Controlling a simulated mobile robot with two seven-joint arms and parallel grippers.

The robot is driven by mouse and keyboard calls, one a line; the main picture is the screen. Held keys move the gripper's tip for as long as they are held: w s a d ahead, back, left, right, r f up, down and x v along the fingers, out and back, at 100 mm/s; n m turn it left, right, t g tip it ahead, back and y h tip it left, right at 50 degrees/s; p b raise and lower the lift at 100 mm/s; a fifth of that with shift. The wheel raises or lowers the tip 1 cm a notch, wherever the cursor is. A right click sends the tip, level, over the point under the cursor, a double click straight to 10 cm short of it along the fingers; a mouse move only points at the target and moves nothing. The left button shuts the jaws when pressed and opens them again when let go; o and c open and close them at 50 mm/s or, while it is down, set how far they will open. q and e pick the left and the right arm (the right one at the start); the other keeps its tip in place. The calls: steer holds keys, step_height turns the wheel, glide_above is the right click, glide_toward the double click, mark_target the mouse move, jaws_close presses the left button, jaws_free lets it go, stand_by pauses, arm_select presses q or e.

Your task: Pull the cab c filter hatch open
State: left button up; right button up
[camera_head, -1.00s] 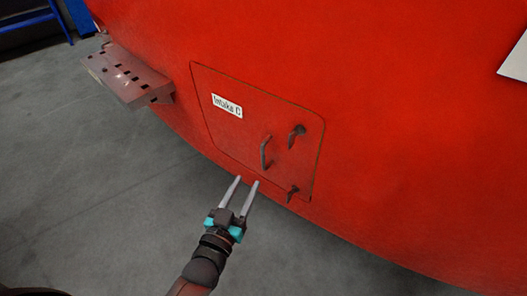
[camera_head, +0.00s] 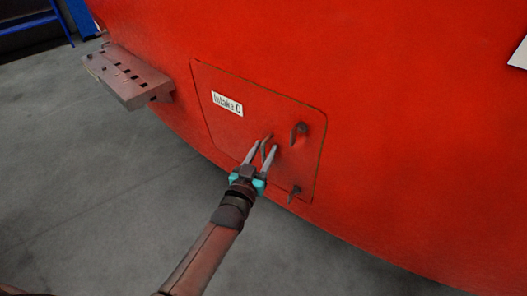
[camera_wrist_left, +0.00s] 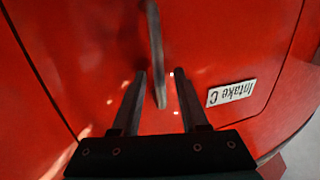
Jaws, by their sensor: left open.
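The red filter hatch (camera_head: 232,122), labelled "Intake C" (camera_head: 227,104), sits closed, flush in the red nosecone. Its dark bar handle (camera_head: 266,142) stands out from the right half of the panel. Two dark latches are at the hatch's right edge, an upper one (camera_head: 299,132) and a lower one (camera_head: 294,194). My left gripper (camera_head: 262,148) is open, with its fingertips at the handle, one on each side in the picture. In the left wrist view the handle (camera_wrist_left: 157,60) runs down between the open fingers (camera_wrist_left: 158,75), with gaps visible on both sides. My right gripper is not in view.
A perforated step (camera_head: 130,76) juts out from the nosecone to the left of the hatch. Open grey floor (camera_head: 80,180) lies below and left. A blue frame (camera_head: 35,20) stands at the top left. A white panel (camera_head: 519,54) shows at the right edge.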

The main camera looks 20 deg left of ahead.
arm_select(q)
jaws_close()
stand_by(1.4)
